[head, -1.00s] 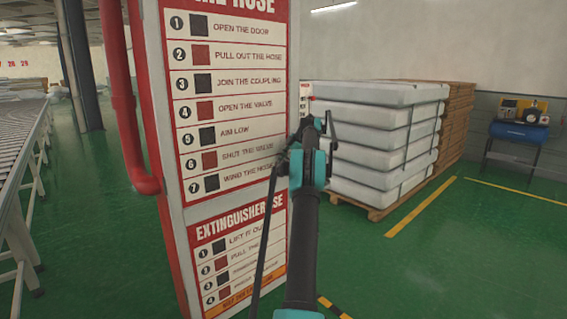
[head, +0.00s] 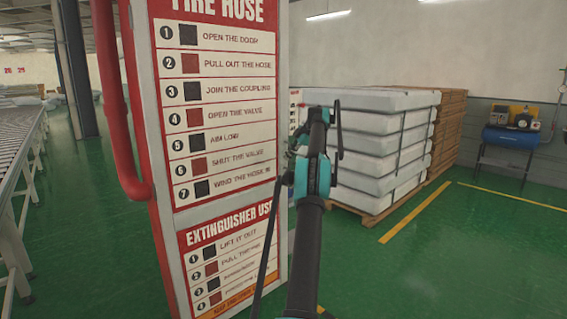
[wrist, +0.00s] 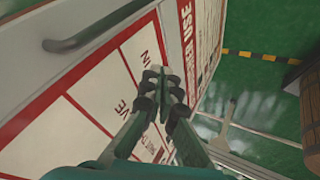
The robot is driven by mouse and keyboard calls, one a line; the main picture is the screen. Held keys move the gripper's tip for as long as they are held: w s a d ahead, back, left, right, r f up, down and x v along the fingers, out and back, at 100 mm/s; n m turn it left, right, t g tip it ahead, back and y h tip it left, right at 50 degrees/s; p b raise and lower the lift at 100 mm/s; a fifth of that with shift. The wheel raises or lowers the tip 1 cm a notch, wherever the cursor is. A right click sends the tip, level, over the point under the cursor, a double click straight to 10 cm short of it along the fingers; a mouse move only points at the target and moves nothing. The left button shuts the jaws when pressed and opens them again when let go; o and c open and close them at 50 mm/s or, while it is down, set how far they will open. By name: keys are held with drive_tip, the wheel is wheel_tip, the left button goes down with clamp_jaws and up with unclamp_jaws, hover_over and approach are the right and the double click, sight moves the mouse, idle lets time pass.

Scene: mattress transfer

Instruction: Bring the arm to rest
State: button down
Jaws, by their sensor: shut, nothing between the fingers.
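My arm (head: 304,245) reaches up from the bottom of the head view, in front of the right edge of a sign cabinet (head: 283,150). Its far end points away from the camera, and the fingertips cannot be made out clearly there. In the wrist view my gripper (wrist: 163,80) has its fingers together, shut and empty. Behind the fingers is the cabinet's lettered face (wrist: 100,100). Whether they touch it I cannot tell; they look apart from it.
White wrapped mattresses (head: 375,150) are stacked on a pallet at right, with brown boxes (head: 450,125) behind. A blue compressor (head: 511,137) stands by the wall. A red pipe (head: 118,130) runs down the cabinet's left side. A roller conveyor (head: 15,160) is far left. Green floor is open at right.

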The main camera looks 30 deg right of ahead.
drive_tip(key=shift+s+d+r, duration=0.2)
drive_tip(key=shift+d+r, duration=0.05)
drive_tip(key=shift+r, duration=0.2)
drive_tip(key=s+a+f+m+g+h, duration=0.15)
drive_tip(key=s+a+m, duration=0.3)
drive_tip(key=a, duration=0.75)
drive_tip(key=s+a+f+m+h, duration=0.1)
drive_tip(key=s+a+f+m, duration=0.3)
drive_tip(key=a, duration=0.8)
drive_tip(key=s+a+f+m, duration=0.35)
drive_tip(key=s+a, duration=0.65)
drive_tip(key=s, duration=0.4)
drive_tip(key=s+a+f+m, duration=0.1)
drive_tip(key=s+a+f, duration=0.1)
drive_tip(key=s+f, duration=0.3)
drive_tip(key=s+a+f+m+h, duration=0.1)
drive_tip(key=s+f, duration=0.5)
drive_tip(key=s, duration=0.8)
drive_tip(key=s+a+f+m+h, duration=0.1)
drive_tip(key=s+a+f+m, duration=0.2)
drive_tip(key=s, duration=0.7)
wheel_tip(320, 180, down, 3)
drive_tip(key=shift+s+a+f, duration=0.1)
drive_tip(key=shift+s+a, duration=0.15)
drive_tip(key=shift+a, duration=0.75)
